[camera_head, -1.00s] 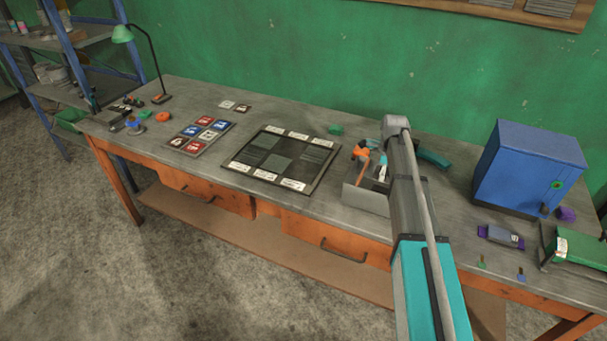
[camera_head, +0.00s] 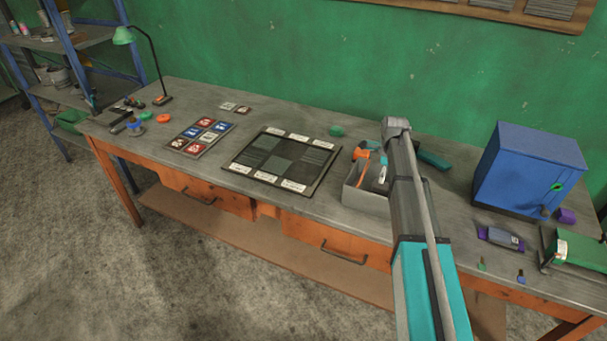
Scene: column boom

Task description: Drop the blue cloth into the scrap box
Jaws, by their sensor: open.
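I cannot make out a blue cloth anywhere in the head view. A grey open box (camera_head: 366,204) stands near the front edge of the bench, just left of my arm. Orange, teal and pale items show in it or at its back. I cannot tell whether it is the scrap box. My arm rises from the bottom right and covers the bench right of this box. My gripper is not visible; the arm may hide it.
A dark mat (camera_head: 231,165) with white labels lies left of the box, with a card board (camera_head: 180,145) farther left. A blue cabinet (camera_head: 518,170) stands at the right.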

